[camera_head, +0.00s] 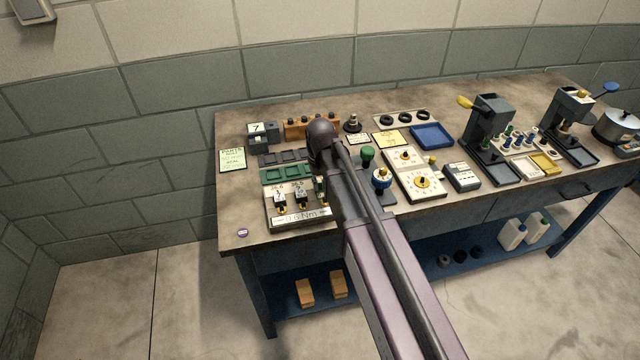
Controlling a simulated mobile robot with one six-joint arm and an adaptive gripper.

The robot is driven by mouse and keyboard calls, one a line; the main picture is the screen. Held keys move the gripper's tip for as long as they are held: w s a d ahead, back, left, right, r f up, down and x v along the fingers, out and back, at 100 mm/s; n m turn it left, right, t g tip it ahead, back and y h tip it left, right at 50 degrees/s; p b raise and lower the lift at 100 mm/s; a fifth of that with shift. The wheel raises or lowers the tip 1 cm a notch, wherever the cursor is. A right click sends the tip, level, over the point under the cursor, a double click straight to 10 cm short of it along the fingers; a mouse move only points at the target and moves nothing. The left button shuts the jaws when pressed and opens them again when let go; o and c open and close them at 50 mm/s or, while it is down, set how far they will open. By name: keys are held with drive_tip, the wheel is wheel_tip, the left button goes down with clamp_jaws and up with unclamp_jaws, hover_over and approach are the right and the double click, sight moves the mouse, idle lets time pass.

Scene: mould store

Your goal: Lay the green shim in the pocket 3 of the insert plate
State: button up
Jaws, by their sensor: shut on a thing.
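My gripper (320,189) shows only in part, low beside my dark wrist, at the right end of a green plate with pockets (287,174). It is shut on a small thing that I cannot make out. A dark plate with several pockets (284,157) lies just behind the green one. I cannot tell which of the two is the insert plate, and no pocket numbers are readable. I cannot pick out the green shim. My arm hides the bench right of both plates.
A green-topped knob (367,154) and a white dial panel (424,183) stand right of my arm. The front left corner is mostly clear.

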drive_tip(key=shift+f, duration=0.2)
drive_tip(key=o, duration=0.8)
drive_tip(key=c, duration=0.3)
drive_tip(key=shift+c, duration=0.2)
drive_tip(key=shift+r+p, duration=0.8)
drive_tip(key=shift+r, duration=0.15)
idle(0.3)
drive_tip(key=shift+r+p, duration=2.8)
drive_tip(key=shift+d, duration=0.1)
drive_tip(key=s+d+m, duration=0.1)
drive_tip(key=s+d, duration=0.5)
drive_tip(key=d, duration=0.3)
drive_tip(key=s+d+m, duration=0.2)
drive_tip(key=s+d, duration=0.5)
drive_tip(key=d, duration=0.3)
drive_tip(key=shift+s, duration=0.15)
